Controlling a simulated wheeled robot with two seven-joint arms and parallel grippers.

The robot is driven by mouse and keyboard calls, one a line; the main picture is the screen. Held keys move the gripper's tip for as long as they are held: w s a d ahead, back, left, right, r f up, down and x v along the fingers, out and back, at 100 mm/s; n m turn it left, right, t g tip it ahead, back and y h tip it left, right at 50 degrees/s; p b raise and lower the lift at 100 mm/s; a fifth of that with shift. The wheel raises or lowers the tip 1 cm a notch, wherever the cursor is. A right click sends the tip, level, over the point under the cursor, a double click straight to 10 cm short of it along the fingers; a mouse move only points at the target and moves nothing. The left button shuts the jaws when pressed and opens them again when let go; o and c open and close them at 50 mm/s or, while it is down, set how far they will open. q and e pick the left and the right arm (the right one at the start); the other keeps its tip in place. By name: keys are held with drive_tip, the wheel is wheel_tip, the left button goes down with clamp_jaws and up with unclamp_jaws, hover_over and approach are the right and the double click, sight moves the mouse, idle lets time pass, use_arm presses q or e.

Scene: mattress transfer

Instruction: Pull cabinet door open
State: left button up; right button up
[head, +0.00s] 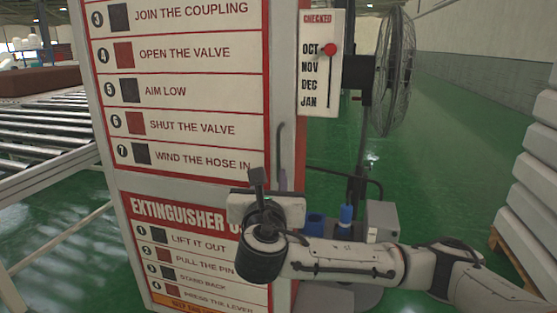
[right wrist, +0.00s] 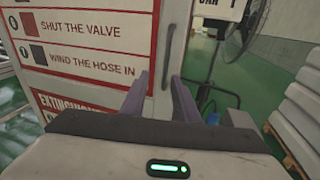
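The cabinet door (head: 185,175) is a white panel with red borders and printed fire-hose instructions. It looks closed in the head view. Its dark vertical bar handle (head: 281,145) is near the door's right edge, and the handle also shows in the right wrist view (right wrist: 169,55). My right gripper (head: 270,177) is at the handle's lower end. In the right wrist view its two purple-grey fingers (right wrist: 159,77) are spread, with the handle's lower part showing between them. I cannot tell whether either finger touches it. My left gripper is not in view.
A pedestal fan (head: 392,70) stands behind the cabinet at the right, near a hanging month card (head: 320,62). A roller conveyor (head: 45,125) is at the left. Stacked white mattresses (head: 530,180) stand at the far right. Green floor is open between fan and stack.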

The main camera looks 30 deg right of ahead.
sight(278, 154)
drive_tip(key=shift+h, duration=0.3)
drive_tip(key=x, duration=0.3)
drive_tip(key=r+x, duration=0.1)
drive_tip(key=x, duration=0.3)
drive_tip(key=d+x, duration=0.1)
drive_tip(key=x, duration=0.2)
drive_tip(key=shift+d+r, duration=0.15)
drive_tip(key=shift+r, duration=0.2)
clamp_jaws()
